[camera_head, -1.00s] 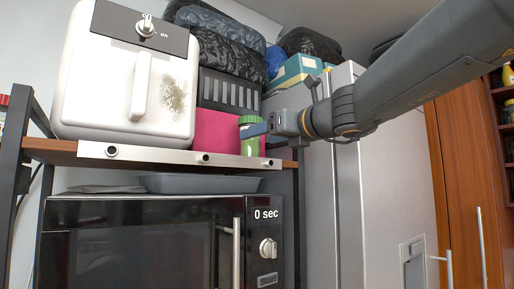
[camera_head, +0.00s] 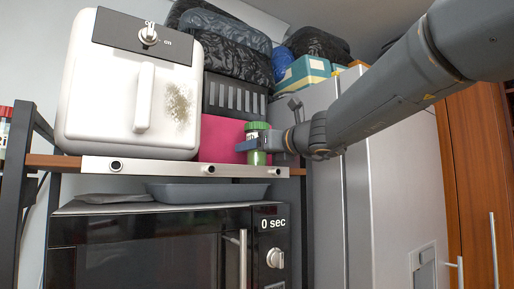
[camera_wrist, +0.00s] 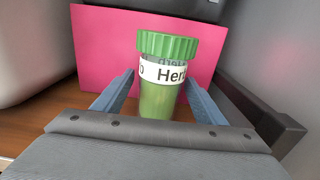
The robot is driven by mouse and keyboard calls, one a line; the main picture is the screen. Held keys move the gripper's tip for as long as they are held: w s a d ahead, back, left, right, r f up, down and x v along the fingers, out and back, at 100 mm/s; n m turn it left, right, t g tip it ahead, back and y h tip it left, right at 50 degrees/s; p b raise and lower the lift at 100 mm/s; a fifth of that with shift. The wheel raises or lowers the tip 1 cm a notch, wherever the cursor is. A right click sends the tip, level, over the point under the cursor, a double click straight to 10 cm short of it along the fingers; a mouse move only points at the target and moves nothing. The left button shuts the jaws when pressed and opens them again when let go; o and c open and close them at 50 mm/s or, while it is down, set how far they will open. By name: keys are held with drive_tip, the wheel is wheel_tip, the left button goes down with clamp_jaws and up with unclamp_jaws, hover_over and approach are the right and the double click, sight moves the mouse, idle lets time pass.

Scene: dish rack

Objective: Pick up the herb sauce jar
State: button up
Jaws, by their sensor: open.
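The herb sauce jar (camera_head: 259,157) has a green lid, green contents and a white label. It stands upright on the wooden shelf (camera_head: 52,161), near its right end. In the wrist view the jar (camera_wrist: 158,100) is in the middle, with "Her" readable on its label. My gripper (camera_wrist: 160,98) is open, with one blue-grey finger on each side of the jar. The lower part of the jar is hidden behind the gripper body in the wrist view. In the head view my gripper (camera_head: 252,145) is at the jar, and a finger crosses in front of it.
A pink panel (camera_head: 222,140) stands behind the jar. A white air fryer (camera_head: 105,110) fills the shelf's left side. A metal strip (camera_head: 150,168) with knobs runs along the front edge. A microwave (camera_head: 150,245) is below, and a tall grey cabinet (camera_head: 385,200) stands to the right.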

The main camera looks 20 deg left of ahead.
drive_tip(key=c, duration=1.4)
wheel_tip(320, 180, up, 10)
drive_tip(key=shift+r+p, duration=0.1)
drive_tip(key=shift+p, duration=0.8)
drive_tip(key=o, duration=0.5)
drive_tip(key=c, duration=0.6)
wheel_tip(320, 180, up, 5)
drive_tip(key=p, duration=0.5)
drive_tip(key=shift+s, duration=0.1)
